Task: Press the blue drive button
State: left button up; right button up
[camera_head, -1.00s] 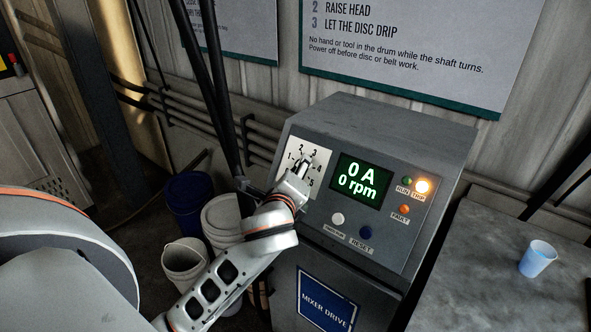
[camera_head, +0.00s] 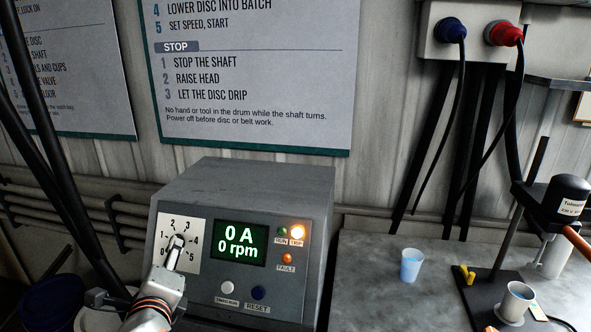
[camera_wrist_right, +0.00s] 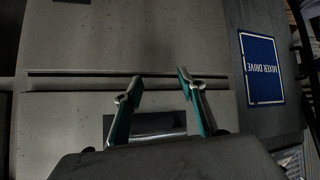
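The blue button (camera_head: 258,293) is at the lower part of the grey mixer drive panel (camera_head: 282,214), above a label reading RESET. Nothing covers it. My left gripper (camera_head: 175,250) is at the numbered dial (camera_head: 190,226), left of the button and apart from it. Its fingertips are small and overlap the dial's middle, so I cannot tell whether they grip the knob. My right gripper (camera_wrist_right: 160,82) shows only in the right wrist view, open and empty, in front of a grey surface. The MIXER DRIVE plate (camera_wrist_right: 262,68) is to its right there.
The display (camera_head: 239,242) reads 0 A and 0 rpm. A white button (camera_head: 228,289) sits left of the blue one. A bench (camera_head: 365,270) with a blue cup (camera_head: 411,265) stands at right.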

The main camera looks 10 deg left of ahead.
aim_at(257, 293)
jog(key=k+l, duration=0.8)
